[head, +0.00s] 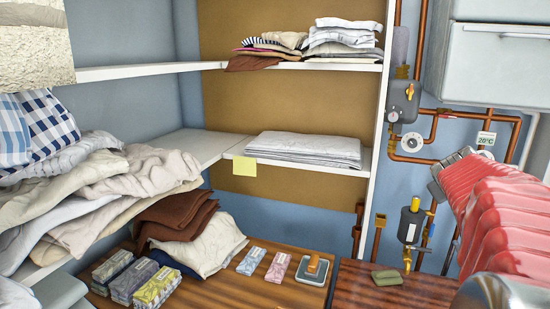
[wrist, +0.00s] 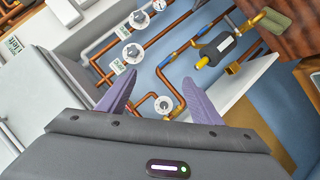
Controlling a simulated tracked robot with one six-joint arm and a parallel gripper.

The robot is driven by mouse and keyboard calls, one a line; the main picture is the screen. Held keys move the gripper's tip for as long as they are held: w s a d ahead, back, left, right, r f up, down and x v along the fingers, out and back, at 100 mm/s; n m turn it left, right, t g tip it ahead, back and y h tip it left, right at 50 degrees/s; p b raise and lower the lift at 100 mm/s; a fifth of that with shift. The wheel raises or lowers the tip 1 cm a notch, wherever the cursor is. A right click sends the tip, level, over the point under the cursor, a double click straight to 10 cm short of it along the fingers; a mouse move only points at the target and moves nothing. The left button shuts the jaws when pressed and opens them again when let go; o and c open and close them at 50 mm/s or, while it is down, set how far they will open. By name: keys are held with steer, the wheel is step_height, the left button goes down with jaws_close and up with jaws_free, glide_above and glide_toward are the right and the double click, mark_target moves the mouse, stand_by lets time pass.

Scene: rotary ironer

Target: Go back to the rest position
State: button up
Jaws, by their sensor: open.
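My gripper (wrist: 160,85) shows in the wrist view with its two purple fingers spread apart and nothing between them. Beyond the fingers are copper pipes (wrist: 112,42) and valves on a blue wall. In the head view my arm, with a red ribbed cover, reaches in from the right edge towards the piped wall. The fingers cannot be made out in the head view.
White shelves (head: 222,153) hold folded linen (head: 304,147) and heaped cloths (head: 100,180). The wooden counter (head: 370,292) carries small boxes (head: 133,277), a grey block with a wooden handle (head: 313,268) and a green pad (head: 386,278). A gauge-and-valve set (head: 411,222) hangs near my arm.

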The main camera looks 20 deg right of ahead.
steer(key=s+a+f+g+y, duration=0.1)
steer(key=a+f+y, duration=0.1)
steer(key=a+f, duration=0.5)
steer(key=s+a+f+m+y, duration=0.1)
steer(key=s+a+f+y, duration=0.15)
steer(key=a, duration=0.95)
steer(key=s+a+f+g+y, duration=0.1)
steer(key=a+f+y, duration=0.2)
steer(key=a+f, duration=0.45)
steer(key=s+a+n+y, duration=0.1)
steer(key=s+a+y, duration=0.1)
steer(key=a, duration=0.9)
steer(key=s+a+f+n+t+y, duration=0.1)
steer(key=s+a+n+y, duration=0.1)
steer(key=a, duration=1)
steer(key=shift+s+a+f+n, duration=0.2)
steer(key=shift+s+a+n, duration=0.1)
steer(key=shift+s, duration=0.45)
steer(key=shift+d, duration=0.1)
steer(key=shift+c, duration=0.4)
